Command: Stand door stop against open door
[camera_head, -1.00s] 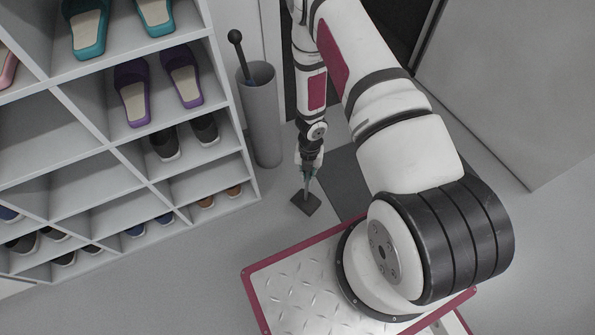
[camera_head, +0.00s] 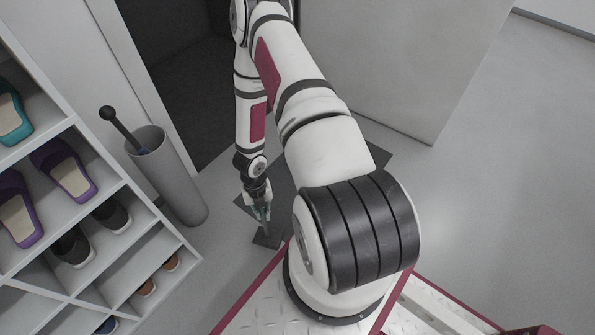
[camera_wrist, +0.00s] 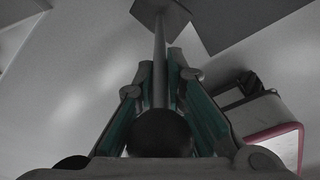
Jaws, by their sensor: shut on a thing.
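The door stop shows as a dark square base (camera_head: 267,239) low over the floor in the head view; whether it touches the floor I cannot tell. In the wrist view its round dark knob (camera_wrist: 159,133) is near the camera, with a thin stem leading away to the base. My gripper (camera_head: 262,214) is shut on the stem, its teal-padded fingers on both sides. The door (camera_head: 410,65) is a grey panel standing open right of the dark doorway (camera_head: 190,75). The door stop is well apart from it, and my arm hides part of the door.
A grey cylinder stand (camera_head: 178,190) holding a black-knobbed stick is left of my gripper. A shoe shelf (camera_head: 85,190) fills the left side. A dark mat (camera_head: 372,160) lies partly behind my arm. Floor right of the door (camera_head: 500,170) is clear.

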